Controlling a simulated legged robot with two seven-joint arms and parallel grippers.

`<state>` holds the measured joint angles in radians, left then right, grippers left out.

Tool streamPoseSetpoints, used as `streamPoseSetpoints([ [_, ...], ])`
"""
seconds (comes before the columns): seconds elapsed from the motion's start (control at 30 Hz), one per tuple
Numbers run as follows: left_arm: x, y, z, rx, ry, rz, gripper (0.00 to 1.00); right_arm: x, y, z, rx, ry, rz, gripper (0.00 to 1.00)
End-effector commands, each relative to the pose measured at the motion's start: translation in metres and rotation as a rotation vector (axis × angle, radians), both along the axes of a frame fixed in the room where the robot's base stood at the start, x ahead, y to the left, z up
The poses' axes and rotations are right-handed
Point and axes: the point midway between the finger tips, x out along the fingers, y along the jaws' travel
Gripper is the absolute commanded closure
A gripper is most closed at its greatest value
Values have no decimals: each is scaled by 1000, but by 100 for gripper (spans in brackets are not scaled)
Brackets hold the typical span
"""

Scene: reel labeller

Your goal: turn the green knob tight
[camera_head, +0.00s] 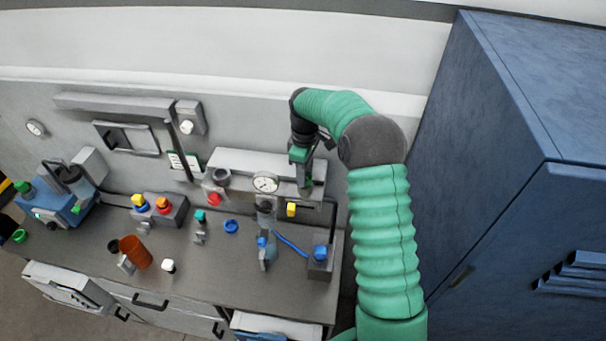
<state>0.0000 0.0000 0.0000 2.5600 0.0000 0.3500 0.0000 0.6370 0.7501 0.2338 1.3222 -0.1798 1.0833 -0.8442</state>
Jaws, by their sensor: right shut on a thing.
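My right gripper (304,184) reaches down from the green arm to the right end of the grey wall unit (240,161). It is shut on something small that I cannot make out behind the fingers. I cannot identify the green knob for certain: at the gripper, green also belongs to my own arm. A teal knob (199,215) stands on a small grey fitting at the middle of the bench, apart from the gripper. A green cap (22,187) tops the blue device at the far left. My left gripper is not in view.
A round gauge (265,182) and a yellow knob (291,209) are close left of the gripper. A tall blue cabinet (525,150) closes off the right. An orange cup (136,252) lies at the front left.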

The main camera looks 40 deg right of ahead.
Motion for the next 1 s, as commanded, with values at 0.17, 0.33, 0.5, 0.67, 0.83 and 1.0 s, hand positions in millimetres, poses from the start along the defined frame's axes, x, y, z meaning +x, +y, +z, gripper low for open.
streamPoseSetpoints([
  [0.17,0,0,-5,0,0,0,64,-4,0,-6,3,13,-168,100],
  [0.33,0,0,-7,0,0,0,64,-5,1,-6,3,13,-329,100],
  [0.5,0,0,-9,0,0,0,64,-5,1,-6,3,15,-490,100],
  [0.67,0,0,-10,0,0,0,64,-5,2,-6,3,15,-642,100],
  [0.83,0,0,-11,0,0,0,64,-5,2,-6,3,15,-798,100],
  [1.0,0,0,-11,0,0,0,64,-4,2,-5,2,11,-934,100],
])
